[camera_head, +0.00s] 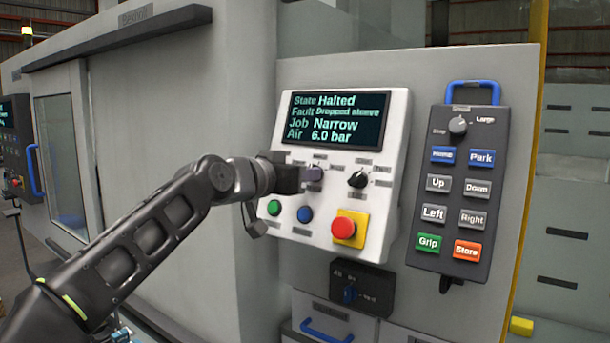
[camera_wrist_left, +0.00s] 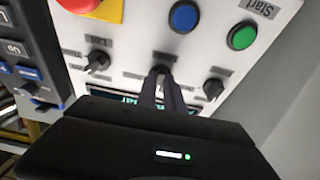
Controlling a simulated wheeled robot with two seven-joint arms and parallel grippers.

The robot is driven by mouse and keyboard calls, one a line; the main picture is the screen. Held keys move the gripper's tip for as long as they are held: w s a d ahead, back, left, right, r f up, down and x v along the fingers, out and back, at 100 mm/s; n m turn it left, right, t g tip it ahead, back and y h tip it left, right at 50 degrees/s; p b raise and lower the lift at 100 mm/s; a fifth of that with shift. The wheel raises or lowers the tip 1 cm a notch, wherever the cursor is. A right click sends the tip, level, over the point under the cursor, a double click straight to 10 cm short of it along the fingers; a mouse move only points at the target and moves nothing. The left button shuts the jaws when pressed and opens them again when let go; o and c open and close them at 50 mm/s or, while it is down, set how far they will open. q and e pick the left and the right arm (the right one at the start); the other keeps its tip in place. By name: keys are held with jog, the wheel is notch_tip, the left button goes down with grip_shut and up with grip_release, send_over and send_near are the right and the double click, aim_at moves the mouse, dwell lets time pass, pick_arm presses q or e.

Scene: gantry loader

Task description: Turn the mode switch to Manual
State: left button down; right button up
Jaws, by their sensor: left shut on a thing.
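The white control panel (camera_head: 290,245) carries a row of small rotary switches under its display. My left gripper (camera_head: 312,174) reaches in from the left and is shut on the middle rotary switch (camera_wrist_left: 161,70), its fingers on either side of the knob. Most of that knob is hidden between the fingers. One black switch (camera_head: 358,179) stands free to the right. Another switch (camera_wrist_left: 213,88) shows beside the fingers in the left wrist view and is hidden behind my gripper in the head view. The labels are too small to read surely, so I cannot tell the knob's setting.
The display (camera_head: 333,119) reads Halted. Below the switches are a green button (camera_head: 274,207), a blue button (camera_head: 304,214) and a red emergency stop (camera_head: 344,228). A dark pendant (camera_head: 457,190) with several buttons hangs at the right. Open space lies in front of the panel.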

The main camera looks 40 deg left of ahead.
pick_arm(q)
jog(key=c, duration=1.5)
grip_release()
jog(key=shift+o, duration=0.2)
jog(key=s+b, duration=0.2)
jog(key=s, duration=0.5)
jog(key=shift+s+r, duration=0.3)
jog(key=shift+r, duration=0.1)
